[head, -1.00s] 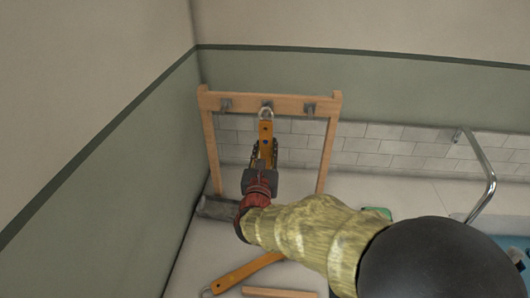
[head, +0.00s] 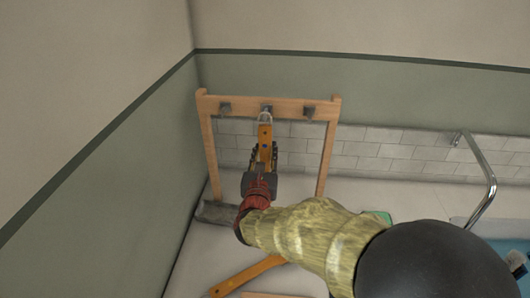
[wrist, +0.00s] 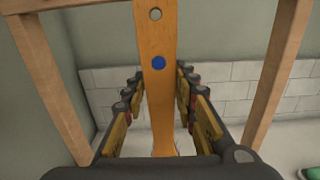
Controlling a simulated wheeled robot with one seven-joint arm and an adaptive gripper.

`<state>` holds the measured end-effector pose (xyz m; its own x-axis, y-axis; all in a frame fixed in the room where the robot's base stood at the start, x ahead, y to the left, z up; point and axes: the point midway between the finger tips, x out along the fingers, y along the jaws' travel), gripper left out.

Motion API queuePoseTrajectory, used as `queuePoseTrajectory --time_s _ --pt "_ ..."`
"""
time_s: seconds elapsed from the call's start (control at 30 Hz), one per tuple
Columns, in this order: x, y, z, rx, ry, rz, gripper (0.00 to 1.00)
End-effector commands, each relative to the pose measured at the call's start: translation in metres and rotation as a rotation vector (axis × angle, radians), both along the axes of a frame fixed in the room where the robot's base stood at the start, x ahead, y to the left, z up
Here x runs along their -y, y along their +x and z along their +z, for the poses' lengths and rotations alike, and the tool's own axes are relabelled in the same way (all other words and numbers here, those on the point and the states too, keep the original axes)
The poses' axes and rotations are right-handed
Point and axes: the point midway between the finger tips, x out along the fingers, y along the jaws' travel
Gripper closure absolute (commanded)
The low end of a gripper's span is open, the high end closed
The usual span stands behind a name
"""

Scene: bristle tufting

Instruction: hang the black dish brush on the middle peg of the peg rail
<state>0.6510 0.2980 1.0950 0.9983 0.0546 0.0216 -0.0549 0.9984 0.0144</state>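The wooden peg rail (head: 295,107) stands upright on a frame, with three grey pegs. A brush with an orange-brown wooden handle (head: 265,134) hangs upright in front of the middle peg (head: 266,108). Its pale loop (head: 265,117) is at that peg; whether it fully encircles the peg is hard to tell. The handle has a blue dot and a hole in the wrist view (wrist: 156,90). Its bristle head is hidden, so I cannot see its colour. My gripper (wrist: 161,75) has a finger on each side of the handle, with gaps between; it looks open.
The left peg (head: 225,109) and right peg (head: 309,112) are bare. A grey cylinder (head: 213,213) lies by the rail's left foot. Another wooden handle (head: 245,276) lies in front. A green item (head: 383,216) and a metal bar (head: 482,200) are right.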

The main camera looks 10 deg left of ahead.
Motion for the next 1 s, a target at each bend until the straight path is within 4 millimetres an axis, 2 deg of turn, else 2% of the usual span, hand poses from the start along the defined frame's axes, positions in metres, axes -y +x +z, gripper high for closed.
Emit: queuePoseTrajectory --time_s 0.3,1.0 --pt "0.0000 0.0000 0.0000 0.000 0.000 0.000 0.53" --pt "0.0000 -0.0007 -0.0003 -0.001 0.000 0.000 0.53"
